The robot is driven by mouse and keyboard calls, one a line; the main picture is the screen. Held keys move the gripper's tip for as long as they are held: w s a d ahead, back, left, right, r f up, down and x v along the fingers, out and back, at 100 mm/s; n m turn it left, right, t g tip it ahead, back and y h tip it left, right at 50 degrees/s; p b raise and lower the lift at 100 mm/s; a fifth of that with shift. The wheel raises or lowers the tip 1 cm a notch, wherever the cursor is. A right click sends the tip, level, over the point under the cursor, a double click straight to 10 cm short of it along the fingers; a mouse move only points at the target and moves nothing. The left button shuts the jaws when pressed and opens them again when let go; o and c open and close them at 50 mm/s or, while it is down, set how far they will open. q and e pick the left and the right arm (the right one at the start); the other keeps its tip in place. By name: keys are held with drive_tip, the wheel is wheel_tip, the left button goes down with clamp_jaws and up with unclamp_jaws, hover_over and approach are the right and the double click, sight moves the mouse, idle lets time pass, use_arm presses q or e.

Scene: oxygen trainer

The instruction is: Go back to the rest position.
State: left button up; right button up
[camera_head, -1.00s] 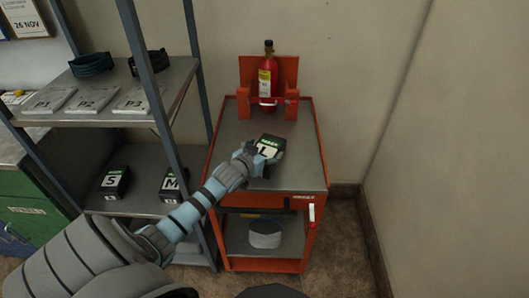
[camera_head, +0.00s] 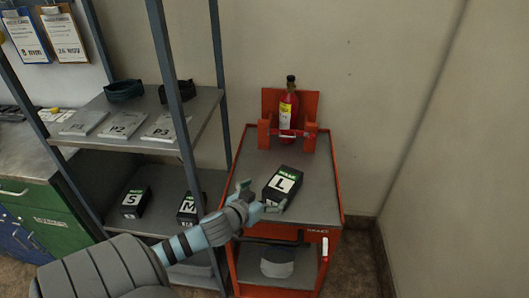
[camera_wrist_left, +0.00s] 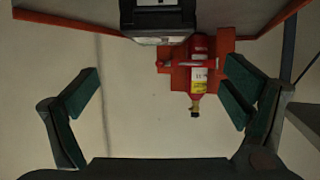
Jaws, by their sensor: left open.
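My left gripper (camera_head: 257,197) is open and empty, at the left front of the orange cart's grey top (camera_head: 318,196). The black box marked L (camera_head: 283,186) lies on that top just beyond and to the right of the fingers, apart from being held. In the left wrist view the gripper (camera_wrist_left: 160,100) shows its two green-padded fingers spread wide, with the box (camera_wrist_left: 158,18) at the top edge of the picture. My right gripper is in neither view.
A red cylinder (camera_head: 289,110) stands in an orange holder at the cart's back. A shelf rack (camera_head: 198,103) left of the cart holds packets P1 to P3 and boxes S (camera_head: 136,201) and M (camera_head: 188,207). The floor right of the cart is clear.

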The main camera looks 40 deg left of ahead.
use_arm(q)
drive_tip(key=shift+s+d, duration=0.1)
drive_tip(key=shift+s, duration=0.1)
idle(0.4)
